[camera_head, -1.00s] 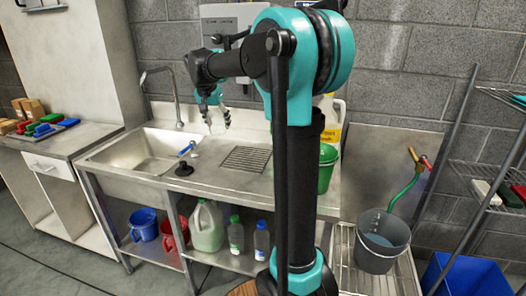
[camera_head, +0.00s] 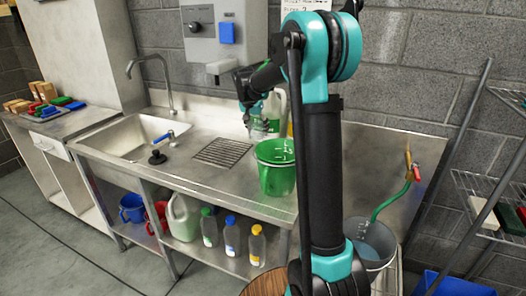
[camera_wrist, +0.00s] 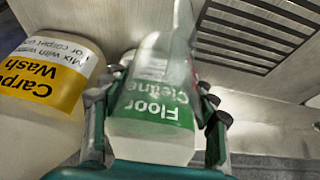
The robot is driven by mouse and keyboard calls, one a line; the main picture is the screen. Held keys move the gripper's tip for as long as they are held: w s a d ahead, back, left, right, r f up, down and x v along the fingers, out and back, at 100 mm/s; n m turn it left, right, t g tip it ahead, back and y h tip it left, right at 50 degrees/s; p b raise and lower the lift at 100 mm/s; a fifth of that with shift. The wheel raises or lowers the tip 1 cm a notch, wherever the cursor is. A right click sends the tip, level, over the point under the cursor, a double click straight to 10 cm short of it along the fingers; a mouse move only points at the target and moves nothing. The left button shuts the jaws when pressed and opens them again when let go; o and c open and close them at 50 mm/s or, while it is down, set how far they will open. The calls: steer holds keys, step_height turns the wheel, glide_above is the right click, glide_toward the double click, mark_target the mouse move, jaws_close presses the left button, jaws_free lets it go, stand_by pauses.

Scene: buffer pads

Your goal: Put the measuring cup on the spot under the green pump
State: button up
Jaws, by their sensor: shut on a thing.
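My gripper (camera_wrist: 155,112) has its fingers on both sides of a white bottle with a green Floor Cleaner label (camera_wrist: 160,107) in the wrist view. The fingers appear closed on its sides. In the head view my gripper (camera_head: 252,118) is above the counter near the wall, in front of this bottle (camera_head: 274,120), partly hidden by my arm. I cannot make out a measuring cup or a green pump in either view.
A green bucket (camera_head: 276,177) stands close to the bottle. A yellow-labelled Carpet Wash container (camera_wrist: 45,72) is beside it. The sink (camera_head: 135,137) and drain grate (camera_head: 222,152) lie left. A grey bucket (camera_head: 371,240) stands lower right. A dispenser (camera_head: 222,35) hangs above.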

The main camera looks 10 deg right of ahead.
mark_target(251, 123)
steer(key=shift+f, duration=3.95)
steer(key=shift+f, duration=0.15)
steer(key=o, duration=1.2)
steer(key=shift+c, duration=0.2)
steer(key=v, duration=1.2)
steer(key=shift+s+a, duration=0.1)
